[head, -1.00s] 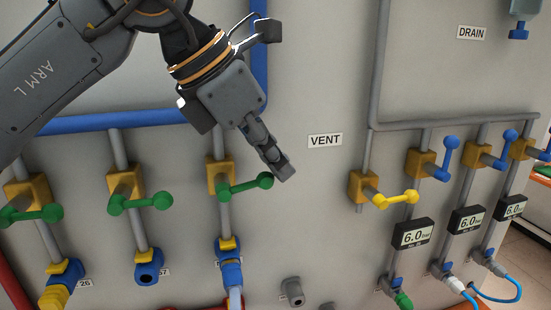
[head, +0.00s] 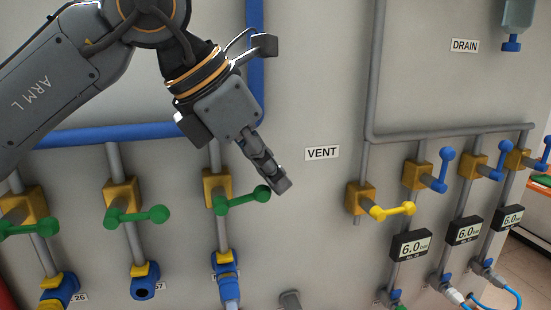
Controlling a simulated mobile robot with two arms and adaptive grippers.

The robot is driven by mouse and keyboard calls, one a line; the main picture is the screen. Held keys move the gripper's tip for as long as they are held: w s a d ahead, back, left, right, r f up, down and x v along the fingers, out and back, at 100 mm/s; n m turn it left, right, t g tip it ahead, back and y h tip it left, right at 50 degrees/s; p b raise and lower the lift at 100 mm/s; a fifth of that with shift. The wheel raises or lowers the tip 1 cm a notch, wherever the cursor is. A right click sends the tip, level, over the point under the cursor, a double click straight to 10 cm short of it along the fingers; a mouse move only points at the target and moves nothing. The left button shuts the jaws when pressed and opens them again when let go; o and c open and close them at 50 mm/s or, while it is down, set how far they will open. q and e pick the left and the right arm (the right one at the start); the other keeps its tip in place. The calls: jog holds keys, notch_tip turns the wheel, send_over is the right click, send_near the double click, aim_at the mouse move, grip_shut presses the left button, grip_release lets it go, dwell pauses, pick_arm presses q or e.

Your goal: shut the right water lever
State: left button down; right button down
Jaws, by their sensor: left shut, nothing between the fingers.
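Three green levers sit on brass valves on grey pipes at the left of the panel. The right green lever (head: 242,199) points to the right across its pipe, tilted slightly up, ending in a round knob. My left gripper (head: 281,184) is shut and empty. Its fingertips are just right of that knob in the head view; I cannot tell whether they touch it. The middle green lever (head: 137,216) and the left green lever (head: 28,229) also point across their pipes. My right gripper is out of view.
A yellow lever (head: 392,210) and several blue levers (head: 442,170) stand at the right, above pressure displays (head: 410,245). A blue pipe (head: 125,132) runs above the green levers. The panel around the VENT label (head: 322,153) is bare.

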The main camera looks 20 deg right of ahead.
aim_at(262, 194)
pick_arm(q)
jog(key=p+v, duration=0.1)
jog(key=v, duration=0.1)
jog(key=p+v, duration=0.1)
jog(key=v, duration=0.1)
jog(key=shift+d+r+p, duration=0.3)
jog(key=shift+d, duration=0.05)
jog(key=s+d+r+b, duration=0.1)
jog(key=d+r, duration=0.2)
jog(key=r, duration=0.5)
jog(key=shift+s+d+r, duration=0.35)
jog(key=shift+r, duration=0.05)
